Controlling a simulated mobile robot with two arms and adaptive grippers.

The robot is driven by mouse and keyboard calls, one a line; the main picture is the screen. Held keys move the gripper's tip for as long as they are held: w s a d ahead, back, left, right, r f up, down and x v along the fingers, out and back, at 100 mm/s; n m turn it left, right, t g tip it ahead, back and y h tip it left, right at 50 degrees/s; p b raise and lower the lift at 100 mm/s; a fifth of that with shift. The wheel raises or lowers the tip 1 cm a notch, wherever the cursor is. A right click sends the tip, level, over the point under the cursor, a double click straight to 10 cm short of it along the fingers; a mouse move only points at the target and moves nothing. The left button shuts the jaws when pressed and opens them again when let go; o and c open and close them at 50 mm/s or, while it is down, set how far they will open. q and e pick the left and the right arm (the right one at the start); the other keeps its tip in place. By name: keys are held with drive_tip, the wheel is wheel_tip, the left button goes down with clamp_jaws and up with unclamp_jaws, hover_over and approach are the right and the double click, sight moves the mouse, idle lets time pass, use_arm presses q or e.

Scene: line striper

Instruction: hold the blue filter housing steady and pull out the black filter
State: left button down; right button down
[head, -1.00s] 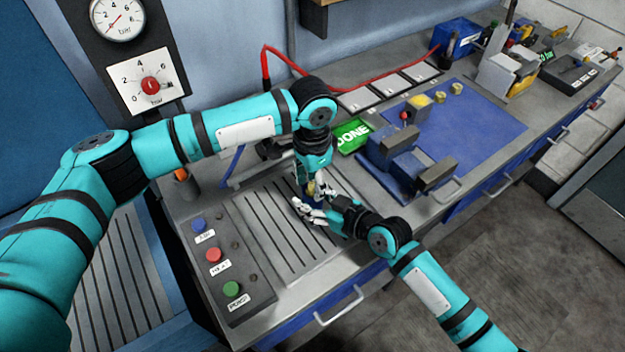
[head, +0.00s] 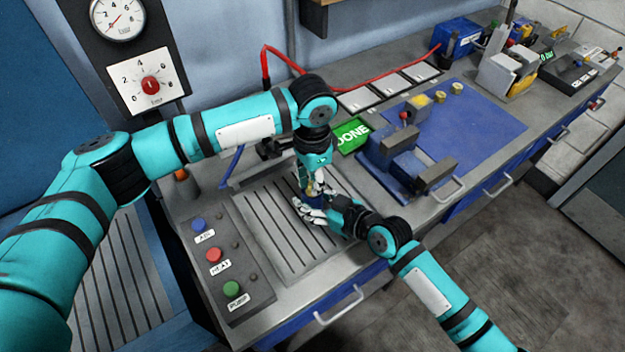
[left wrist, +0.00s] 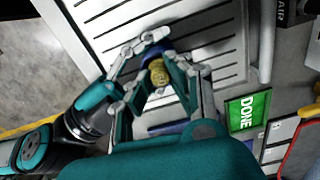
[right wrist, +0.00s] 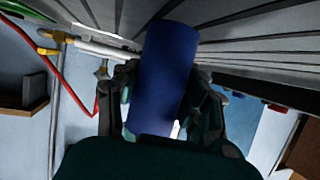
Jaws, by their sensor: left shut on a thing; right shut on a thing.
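The blue filter housing (right wrist: 165,80) is a plain cylinder between the fingers of my right gripper (right wrist: 165,110), which is shut on it. In the head view my right gripper (head: 318,212) is low over the slatted plate. My left gripper (head: 314,188) points down from above, directly over the housing. In the left wrist view my left gripper (left wrist: 158,78) is shut on a brass-coloured piece (left wrist: 158,73) at the housing's top, with a bit of blue (left wrist: 155,48) just beyond. The black filter itself cannot be made out; the fingers and housing hide it.
The slatted plate (head: 268,229) lies under the grippers. A button panel (head: 228,262) stands at its left. A green DONE sign (head: 352,136) and a blue vise (head: 405,165) are to the right. A blue mat (head: 450,130) has free room.

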use_arm(q)
drive_tip(key=shift+r, duration=0.55)
use_arm(e)
drive_tip(key=shift+f, duration=0.1)
use_arm(q)
wheel_tip(320, 180, up, 11)
drive_tip(key=shift+f, duration=0.15)
idle(1.6)
use_arm(e)
drive_tip(key=c, duration=0.6)
unclamp_jaws()
drive_tip(key=shift+c, duration=0.2)
drive_tip(key=v, duration=1.1)
drive_tip(key=shift+s+d+r, duration=0.3)
